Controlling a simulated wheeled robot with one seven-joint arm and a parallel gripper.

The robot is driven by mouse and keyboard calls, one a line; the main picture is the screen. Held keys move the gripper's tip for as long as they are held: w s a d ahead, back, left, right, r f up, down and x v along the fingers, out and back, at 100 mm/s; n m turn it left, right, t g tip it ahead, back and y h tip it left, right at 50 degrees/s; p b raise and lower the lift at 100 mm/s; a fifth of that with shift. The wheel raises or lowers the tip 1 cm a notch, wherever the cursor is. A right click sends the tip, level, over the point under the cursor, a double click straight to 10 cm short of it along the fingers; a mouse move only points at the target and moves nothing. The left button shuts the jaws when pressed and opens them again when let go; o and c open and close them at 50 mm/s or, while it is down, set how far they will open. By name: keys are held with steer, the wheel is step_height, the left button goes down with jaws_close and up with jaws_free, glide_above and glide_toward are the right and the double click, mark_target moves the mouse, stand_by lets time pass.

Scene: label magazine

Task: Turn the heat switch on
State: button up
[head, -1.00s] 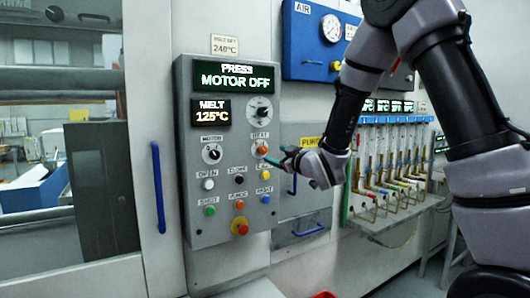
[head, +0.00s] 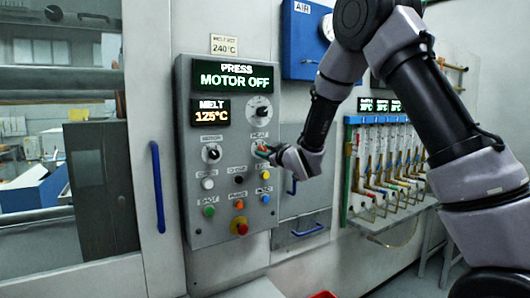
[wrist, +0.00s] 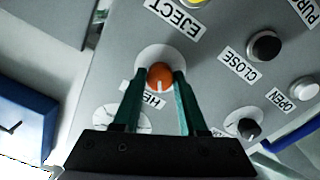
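The heat switch (wrist: 160,77) is an orange round knob with a white mark on a pale disc. In the wrist view its mark points down toward the partly hidden HEAT label (wrist: 150,101). In the head view my gripper (head: 265,150) is at the heat switch on the right side of the grey control panel (head: 225,225), and it largely hides the knob. In the wrist view the two green fingers of my gripper (wrist: 160,80) stand on either side of the knob, very near its edges. They look open around it; contact is not clear.
The motor knob (head: 212,154) is left of the heat switch. Yellow eject (wrist: 196,1), black close (wrist: 264,46) and white open (wrist: 304,89) buttons are nearby. The display (head: 235,80) reads MOTOR OFF; the melt display (head: 210,113) reads 125°C. A red emergency button (head: 240,226) is below.

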jaws_close()
steer(key=shift+m, duration=0.3)
steer(key=shift+d+m, duration=0.1)
steer(key=shift+m, duration=0.8)
steer(key=m, duration=0.8)
steer(key=shift+m, duration=1.8)
